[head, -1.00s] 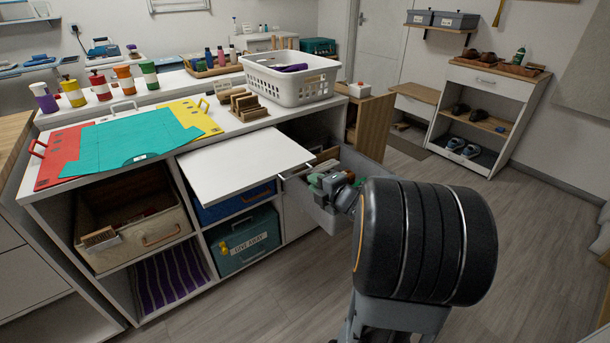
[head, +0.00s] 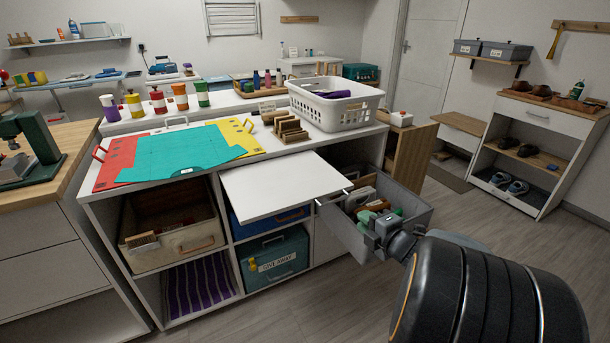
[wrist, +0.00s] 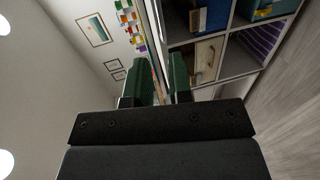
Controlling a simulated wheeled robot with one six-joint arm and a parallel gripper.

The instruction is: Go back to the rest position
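My gripper (head: 374,222) is at the front of the shelving unit, over or beside the open grey drawer (head: 419,221). The head view does not show clearly how high it is above the drawer. In the wrist view, its two green fingers (wrist: 162,80) stand apart with a visible gap and nothing between them. The gripper is open and empty. My dark arm fills the lower right of the head view.
A white pull-out board (head: 283,187) juts from the unit beside the drawer. Below are a beige bin (head: 172,241), a teal box (head: 275,262) and purple striped cloth (head: 198,284). A white basket (head: 338,108) stands on top.

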